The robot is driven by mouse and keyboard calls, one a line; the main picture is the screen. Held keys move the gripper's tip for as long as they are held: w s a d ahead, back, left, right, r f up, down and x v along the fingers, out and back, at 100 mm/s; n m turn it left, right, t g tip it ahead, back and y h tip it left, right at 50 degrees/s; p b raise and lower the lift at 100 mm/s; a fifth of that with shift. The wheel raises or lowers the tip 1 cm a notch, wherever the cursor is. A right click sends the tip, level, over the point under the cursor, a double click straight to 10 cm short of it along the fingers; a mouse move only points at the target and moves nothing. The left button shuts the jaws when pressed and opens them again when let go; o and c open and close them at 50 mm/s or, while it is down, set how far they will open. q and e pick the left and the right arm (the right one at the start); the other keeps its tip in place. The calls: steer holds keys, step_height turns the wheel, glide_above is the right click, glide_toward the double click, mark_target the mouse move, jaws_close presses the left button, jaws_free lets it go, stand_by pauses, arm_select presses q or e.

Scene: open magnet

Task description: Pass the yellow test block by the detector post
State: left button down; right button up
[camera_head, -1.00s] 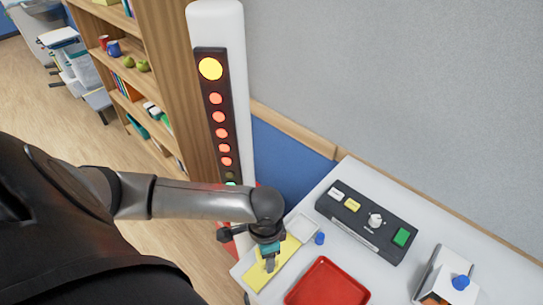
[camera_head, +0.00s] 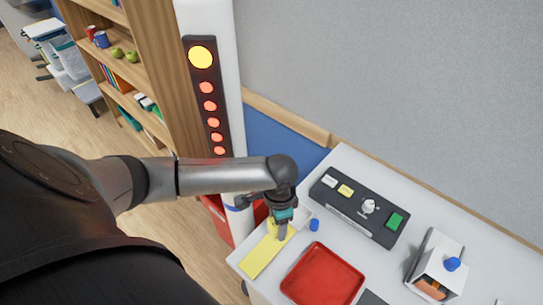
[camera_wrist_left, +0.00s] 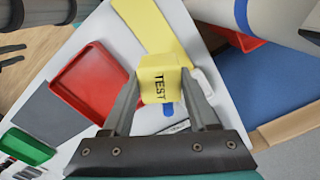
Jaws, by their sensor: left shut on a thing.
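The yellow test block (camera_wrist_left: 158,82), marked TEST, sits between the fingers of my left gripper in the left wrist view. My left gripper (camera_head: 281,230) is shut on it; in the head view it is over the far end of the yellow strip (camera_head: 262,259) on the table. The block is small there, and I cannot tell its height above the strip. The white detector post (camera_head: 235,112) stands behind and left of the gripper, apart from it. Its dark panel has a large lit yellow lamp and several lit red lamps. My forearm hides the panel's lower part.
A red tray (camera_head: 322,275) lies right of the yellow strip. A small blue knob (camera_head: 314,225) is close to the gripper. A black control box (camera_head: 360,207) and a white device (camera_head: 438,265) stand farther right. A wooden shelf (camera_head: 135,60) is behind left.

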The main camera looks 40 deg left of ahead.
arm_select(q)
steer(key=w+b, duration=0.6)
steer(key=w, duration=0.4)
steer(key=shift+w+d, duration=0.25)
steer(key=shift+d, duration=0.15)
